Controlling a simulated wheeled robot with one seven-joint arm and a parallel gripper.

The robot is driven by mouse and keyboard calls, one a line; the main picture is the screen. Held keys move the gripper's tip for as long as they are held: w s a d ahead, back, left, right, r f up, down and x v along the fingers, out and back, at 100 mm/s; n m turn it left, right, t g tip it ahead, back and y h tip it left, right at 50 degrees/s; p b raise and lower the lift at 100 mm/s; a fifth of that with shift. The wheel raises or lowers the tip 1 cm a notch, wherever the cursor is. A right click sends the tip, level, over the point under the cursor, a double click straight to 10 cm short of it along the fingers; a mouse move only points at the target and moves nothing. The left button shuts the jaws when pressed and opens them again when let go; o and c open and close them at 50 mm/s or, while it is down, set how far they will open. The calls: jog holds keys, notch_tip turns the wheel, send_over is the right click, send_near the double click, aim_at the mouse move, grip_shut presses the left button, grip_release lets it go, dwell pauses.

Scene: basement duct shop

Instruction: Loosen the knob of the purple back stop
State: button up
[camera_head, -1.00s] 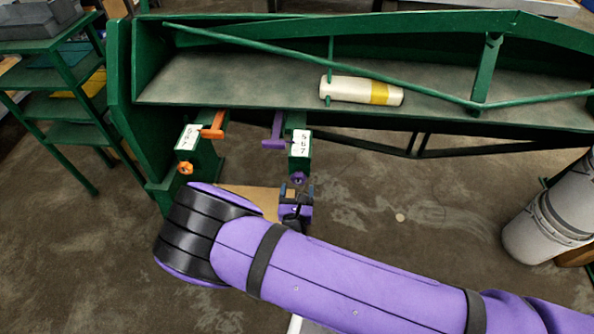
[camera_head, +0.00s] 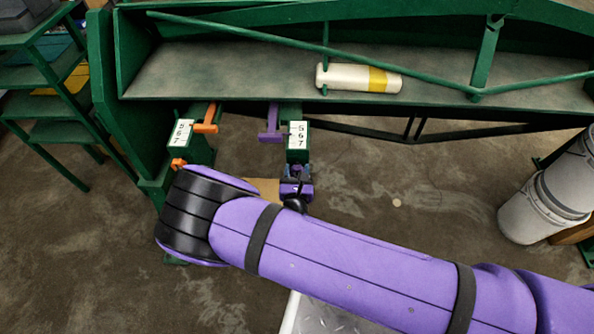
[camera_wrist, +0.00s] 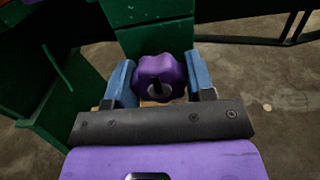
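The purple back stop (camera_head: 270,128) sits on the front of the green machine, beside a white scale plate reading 5 6 7 (camera_head: 298,134). Its purple lobed knob (camera_head: 297,169) is at the lower end of the green bracket. In the wrist view the knob (camera_wrist: 161,70) fills the space between the blue fingers of my gripper (camera_wrist: 160,65). The fingers are open, one on each side of the knob; whether they touch it is hard to tell. In the head view my gripper (camera_head: 297,175) is just below the bracket, partly hidden by my arm.
An orange back stop (camera_head: 206,125) with an orange knob (camera_head: 178,163) is to the left. A white roll with a yellow band (camera_head: 358,77) lies on the machine's shelf. White buckets (camera_head: 540,205) stand at right, a green shelf rack (camera_head: 50,100) at left.

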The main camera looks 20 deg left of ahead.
jog(key=shift+n, duration=0.3)
jog(key=n, duration=0.5)
jog(key=shift+n, duration=0.3)
jog(key=n, duration=1.1)
jog(key=shift+n, duration=0.4)
jog(key=n, duration=0.5)
jog(key=shift+f+n, duration=0.1)
jog(key=shift+n, duration=0.3)
jog(key=o, duration=0.9)
